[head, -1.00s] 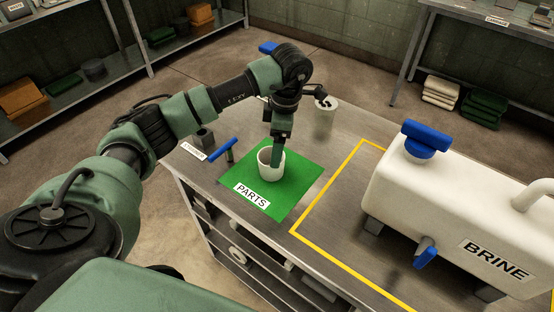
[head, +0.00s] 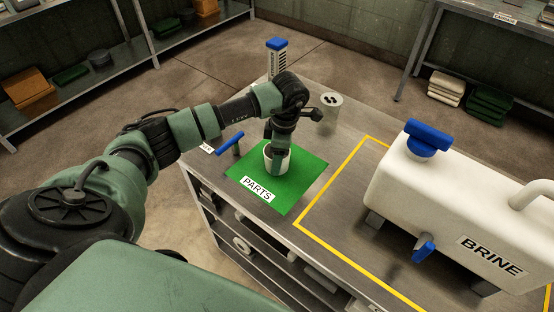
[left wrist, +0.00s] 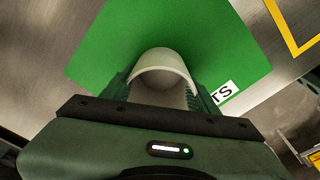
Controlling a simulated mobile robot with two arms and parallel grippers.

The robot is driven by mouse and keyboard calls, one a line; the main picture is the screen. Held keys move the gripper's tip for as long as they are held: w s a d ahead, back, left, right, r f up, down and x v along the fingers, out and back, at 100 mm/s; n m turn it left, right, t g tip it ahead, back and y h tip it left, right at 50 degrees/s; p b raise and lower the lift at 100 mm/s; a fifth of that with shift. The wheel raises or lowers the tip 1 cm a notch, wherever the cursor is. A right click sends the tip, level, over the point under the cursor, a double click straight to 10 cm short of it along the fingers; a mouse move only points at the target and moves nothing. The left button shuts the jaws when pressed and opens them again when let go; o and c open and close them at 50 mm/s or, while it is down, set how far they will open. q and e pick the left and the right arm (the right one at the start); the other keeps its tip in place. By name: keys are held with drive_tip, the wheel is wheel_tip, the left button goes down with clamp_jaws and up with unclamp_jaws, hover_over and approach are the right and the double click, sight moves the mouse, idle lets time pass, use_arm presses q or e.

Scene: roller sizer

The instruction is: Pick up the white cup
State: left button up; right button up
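The white cup (head: 268,160) stands upright on the green PARTS mat (head: 300,180). My left gripper (head: 279,160) is down at the cup, and in the head view it hides part of the cup. In the left wrist view the cup (left wrist: 162,68) shows its rim and inside between my two fingers (left wrist: 160,92). The fingers stand wide apart, one on each side of the cup; the right one looks very close to its wall. My right gripper is not in view.
A blue-handled part (head: 230,143) stands left of the mat. A pale canister (head: 331,102) and a blue-topped column (head: 277,62) stand behind. The white BRINE tank (head: 450,205) stands right, beyond the yellow line (head: 330,249). The steel top near the line is bare.

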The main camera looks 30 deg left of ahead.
use_arm(q)
drive_tip(key=shift+c, duration=0.8)
drive_tip(key=shift+r, duration=0.15)
